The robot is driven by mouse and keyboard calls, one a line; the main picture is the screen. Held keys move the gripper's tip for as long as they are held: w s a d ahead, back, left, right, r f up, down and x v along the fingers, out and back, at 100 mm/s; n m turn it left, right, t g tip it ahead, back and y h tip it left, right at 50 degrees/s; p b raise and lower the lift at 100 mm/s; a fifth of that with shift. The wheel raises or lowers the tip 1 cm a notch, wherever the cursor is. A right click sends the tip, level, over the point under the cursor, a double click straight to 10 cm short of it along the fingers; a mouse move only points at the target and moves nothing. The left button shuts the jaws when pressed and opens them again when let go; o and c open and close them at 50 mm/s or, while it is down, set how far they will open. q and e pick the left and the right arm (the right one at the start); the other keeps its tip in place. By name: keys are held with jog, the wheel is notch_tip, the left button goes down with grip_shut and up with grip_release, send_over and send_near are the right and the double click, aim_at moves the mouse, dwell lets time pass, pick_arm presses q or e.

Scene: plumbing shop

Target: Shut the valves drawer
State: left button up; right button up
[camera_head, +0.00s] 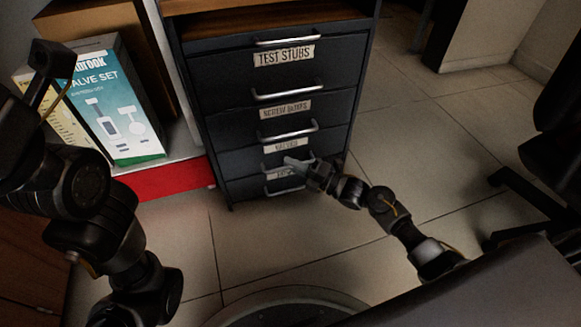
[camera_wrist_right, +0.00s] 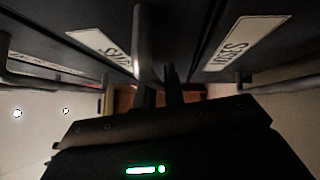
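How far the drawer stands out is hard to tell. My right gripper (camera_head: 293,163) is at the front of the cabinet, just below the valves label, and hides part of the handles there. In the wrist view its dark fingers (camera_wrist_right: 160,90) are close together near a handle bar (camera_wrist_right: 140,40); contact is unclear. My left gripper (camera_head: 50,62) is raised at the left, away from the cabinet.
A valve set box (camera_head: 118,105) stands on a low red-edged shelf (camera_head: 172,181) left of the cabinet. A dark chair (camera_head: 552,150) is at the right. Tiled floor between is clear.

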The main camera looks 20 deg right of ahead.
jog(key=o, duration=0.4)
jog(key=shift+w, duration=0.15)
jog(key=shift+o, duration=0.2)
jog(key=shift+f, duration=0.1)
jog(key=p+v, duration=0.4)
jog(key=v, duration=0.7)
jog(key=shift+a, duration=0.1)
dwell(0.4)
